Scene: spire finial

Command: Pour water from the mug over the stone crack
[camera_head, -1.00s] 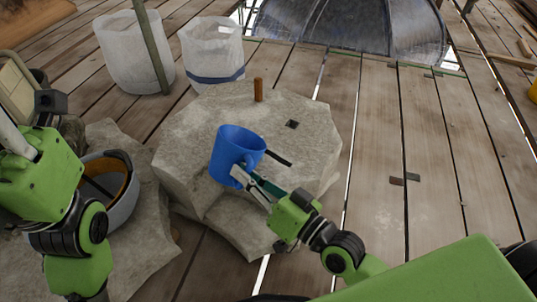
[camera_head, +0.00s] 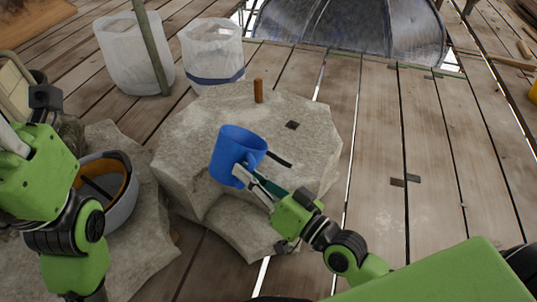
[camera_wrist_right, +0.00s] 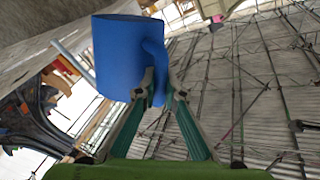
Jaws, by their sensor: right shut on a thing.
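The blue mug (camera_head: 232,160) is in the middle of the head view, in front of the stone block (camera_head: 200,135). My right gripper (camera_head: 245,178) is shut on its handle side. The mug's opening faces up, tilted slightly; I cannot make out water inside. In the right wrist view the mug (camera_wrist_right: 118,60) sits with its handle between the fingers (camera_wrist_right: 163,88). A thin dark strip (camera_head: 279,159) shows on the stone just right of the mug; I cannot tell whether it is the crack. My left gripper (camera_head: 12,138) is at the left edge, its fingertips not clear.
A brown peg (camera_head: 258,91) and a small dark square (camera_head: 292,125) are on the stone's top. Two whitish buckets (camera_head: 213,52) stand behind it. The plank floor at right is mostly clear.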

